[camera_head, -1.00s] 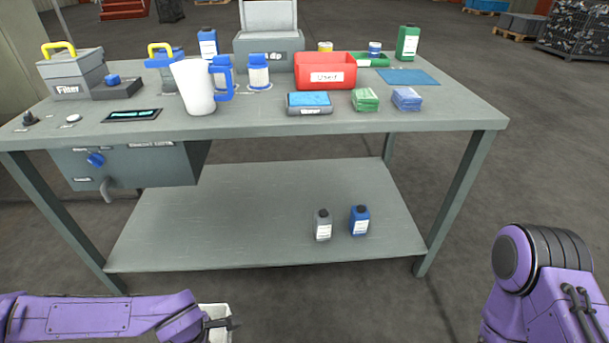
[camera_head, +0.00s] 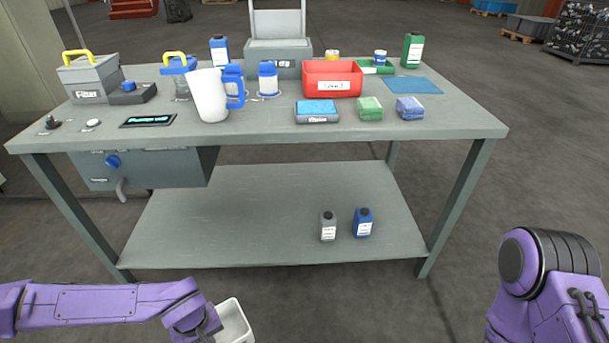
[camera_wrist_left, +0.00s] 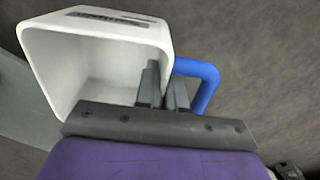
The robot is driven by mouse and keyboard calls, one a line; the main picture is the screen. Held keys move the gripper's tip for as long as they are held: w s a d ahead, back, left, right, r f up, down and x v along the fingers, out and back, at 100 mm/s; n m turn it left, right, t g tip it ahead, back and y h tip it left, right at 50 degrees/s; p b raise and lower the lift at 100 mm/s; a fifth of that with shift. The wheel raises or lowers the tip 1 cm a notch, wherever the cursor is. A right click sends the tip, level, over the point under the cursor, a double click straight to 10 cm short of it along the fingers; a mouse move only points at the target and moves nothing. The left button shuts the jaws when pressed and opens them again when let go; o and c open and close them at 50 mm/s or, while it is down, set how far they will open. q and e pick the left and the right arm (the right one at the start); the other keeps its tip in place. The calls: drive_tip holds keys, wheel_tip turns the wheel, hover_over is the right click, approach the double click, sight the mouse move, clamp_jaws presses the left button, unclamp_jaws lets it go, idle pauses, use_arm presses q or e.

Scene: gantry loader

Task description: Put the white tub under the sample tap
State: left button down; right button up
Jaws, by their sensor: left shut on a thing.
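The white tub (camera_head: 237,322) is at the bottom of the head view, in front of the table and low. My left gripper (camera_head: 214,325) is shut on it. In the left wrist view the tub (camera_wrist_left: 95,65) looks empty, and my left gripper (camera_wrist_left: 164,88) seems to pinch its wall beside the blue handle (camera_wrist_left: 205,82). The sample tap appears to be the grey spout (camera_head: 121,190) under the box (camera_head: 145,168) below the tabletop's left end, with a blue knob (camera_head: 113,161) above. The tub is apart from it, nearer and to the right. My right gripper is out of view.
The table's lower shelf (camera_head: 270,215) holds a grey bottle (camera_head: 328,228) and a blue bottle (camera_head: 363,224). A table leg (camera_head: 75,215) stands left of the spout. A white jug (camera_head: 207,95) and a red bin (camera_head: 332,80) are on the tabletop.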

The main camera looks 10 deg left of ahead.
use_arm(q)
drive_tip(key=w+d+r+m+p, duration=0.2)
drive_tip(key=w+r+p, duration=0.3)
drive_tip(key=r, duration=0.9)
drive_tip(key=w+d+r+m+p, duration=0.3)
drive_tip(key=w+r+p, duration=0.3)
drive_tip(key=r+p, duration=0.4)
drive_tip(key=w+d+r+m+p, duration=0.2)
drive_tip(key=w+r+p, duration=0.4)
drive_tip(key=r, duration=1.2)
drive_tip(key=shift+w+d+r+m+p, duration=0.15)
drive_tip(key=shift+w+d+m+p, duration=0.2)
drive_tip(key=shift+m+p, duration=0.55)
